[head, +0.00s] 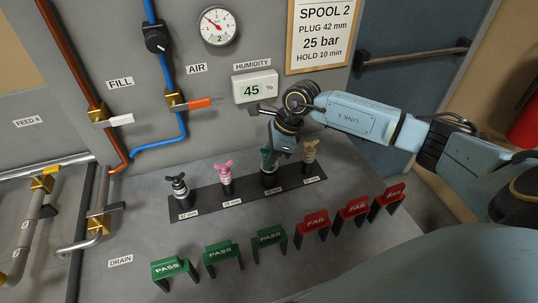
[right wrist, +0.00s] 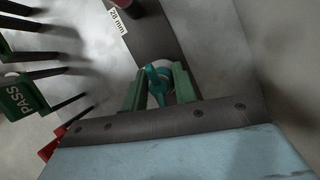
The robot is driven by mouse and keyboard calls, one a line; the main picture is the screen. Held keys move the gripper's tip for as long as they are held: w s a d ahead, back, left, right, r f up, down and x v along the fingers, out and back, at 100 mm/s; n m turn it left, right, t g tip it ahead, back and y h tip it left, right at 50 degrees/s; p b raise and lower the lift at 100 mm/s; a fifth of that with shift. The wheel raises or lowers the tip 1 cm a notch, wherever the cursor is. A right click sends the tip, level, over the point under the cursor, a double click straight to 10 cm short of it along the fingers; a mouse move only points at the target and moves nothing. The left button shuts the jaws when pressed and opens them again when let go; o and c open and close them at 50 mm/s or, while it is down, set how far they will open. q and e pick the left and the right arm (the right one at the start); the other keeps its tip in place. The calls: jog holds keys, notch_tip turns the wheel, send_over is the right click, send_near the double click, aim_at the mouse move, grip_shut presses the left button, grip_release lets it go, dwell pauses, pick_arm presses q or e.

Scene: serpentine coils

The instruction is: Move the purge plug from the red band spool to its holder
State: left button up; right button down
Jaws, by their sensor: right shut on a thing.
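A black holder strip (head: 240,198) lies on the grey bench with labelled places. My right gripper (head: 269,158) comes down from above at its third place. It is shut on a teal wing-topped plug (right wrist: 158,88), which sits between the two green fingers in the right wrist view. The plug's dark lower body (head: 269,180) shows upright at that place; I cannot tell if it is fully seated. A black plug (head: 179,187), a pink plug (head: 225,179) and a tan plug (head: 309,158) stand upright in the strip. No red-banded spool is clearly visible. My left gripper is out of view.
Green PASS tags (head: 217,252) and red FAIL tags (head: 317,222) stand in a row in front of the strip.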

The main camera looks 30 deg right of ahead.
jog(key=shift+f, duration=0.15)
jog(key=shift+f+b, duration=0.45)
jog(key=shift+b, duration=0.2)
jog(key=c, duration=1)
grip_release()
jog(key=shift+c, duration=0.2)
